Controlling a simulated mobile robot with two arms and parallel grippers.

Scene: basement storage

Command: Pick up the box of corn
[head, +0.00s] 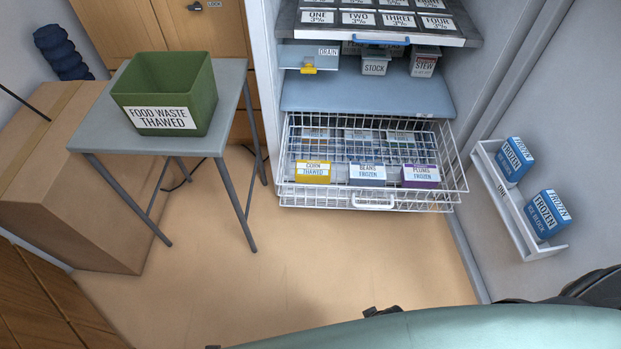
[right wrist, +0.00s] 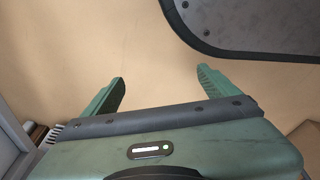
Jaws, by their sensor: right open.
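The box of corn (head: 312,172) is yellow with a white label reading "CORN THAWED". It sits upright at the front left of the pulled-out white wire basket (head: 375,203), beside the beans box (head: 367,174). My right gripper (right wrist: 160,78) shows in the right wrist view with its two green fingers wide apart. Only bare floor shows between them, and the corn box is not in that view. In the head view neither gripper can be made out, only a green part of my body at the bottom.
A plums box (head: 420,175) sits right of the beans. A green food waste bin (head: 168,98) stands on a grey table (head: 88,143) at left. A door rack (head: 503,205) with blue ice-block boxes is at right. The floor (head: 300,265) before the basket is clear.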

